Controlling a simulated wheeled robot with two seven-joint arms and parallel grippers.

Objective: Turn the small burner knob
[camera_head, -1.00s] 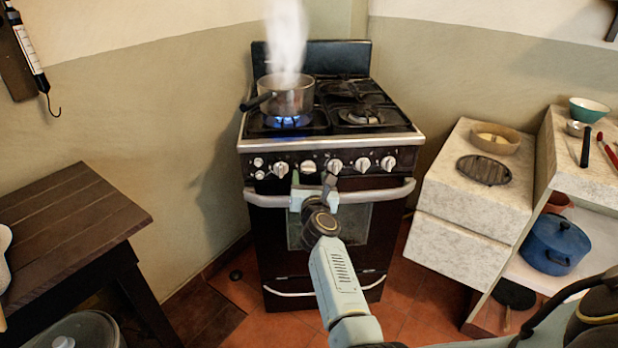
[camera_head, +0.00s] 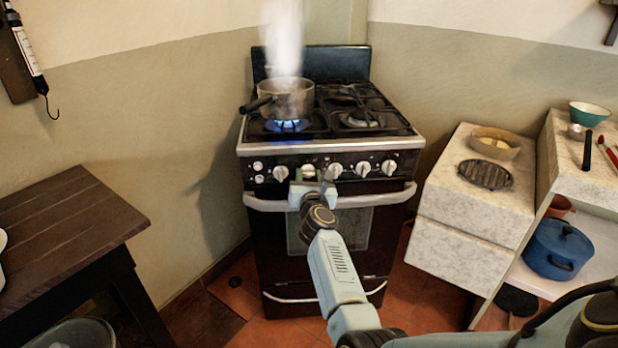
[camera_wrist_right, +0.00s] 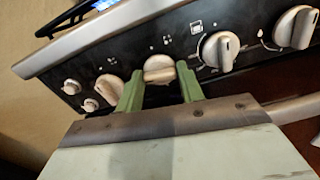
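The stove's front panel carries a row of pale knobs. One knob (camera_head: 308,170) is directly above and behind my right gripper (camera_head: 311,186). In the right wrist view this knob (camera_wrist_right: 160,70) sits between the green fingertips of my right gripper (camera_wrist_right: 160,82), its grip bar lying nearly level. The fingers stand apart on either side, with narrow gaps seeming to remain. Other knobs are to its left (camera_wrist_right: 109,87) and right (camera_wrist_right: 218,50). I cannot tell which knob is for the small burner. My left gripper is not in view.
A steaming pot (camera_head: 287,98) stands over a lit blue flame (camera_head: 287,125) at the stove's front left. The oven handle (camera_head: 390,196) runs below the knobs. A wooden table (camera_head: 60,225) is at left; a stone counter (camera_head: 475,205) is at right.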

